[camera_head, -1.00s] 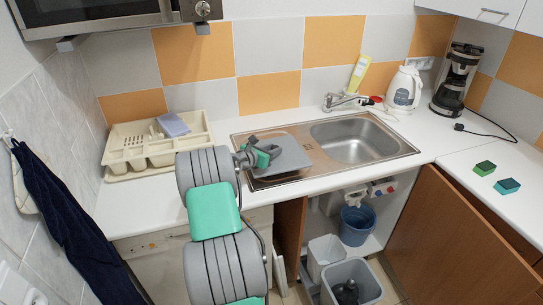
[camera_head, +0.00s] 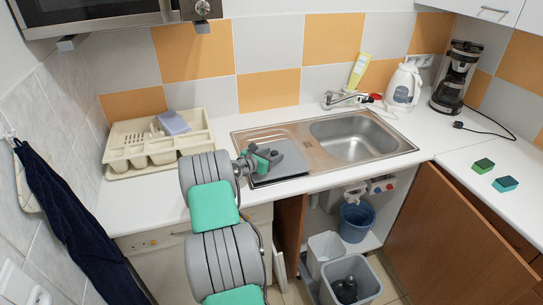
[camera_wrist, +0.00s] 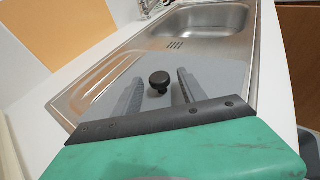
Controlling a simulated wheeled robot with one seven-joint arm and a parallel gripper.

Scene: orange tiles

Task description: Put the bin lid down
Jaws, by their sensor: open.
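The bin lid is a flat grey panel (camera_head: 292,160) lying on the drainboard, left of the sink bowl. In the wrist view the lid (camera_wrist: 215,82) shows a black round knob (camera_wrist: 159,82). My gripper (camera_wrist: 160,80) is open, with one finger on each side of the knob and visible gaps between. In the head view my gripper (camera_head: 272,158) is over the lid and hides part of it and the knob. The grey bin (camera_head: 350,272) stands open below the counter with dark contents.
The steel sink bowl (camera_head: 355,138) is right of the lid, with a tap (camera_head: 342,98) behind. A cream dish rack (camera_head: 128,155) is at left. A kettle (camera_head: 403,88), coffee maker (camera_head: 458,75) and two sponges (camera_head: 505,184) are at right. A blue bucket (camera_head: 356,220) stands under the sink.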

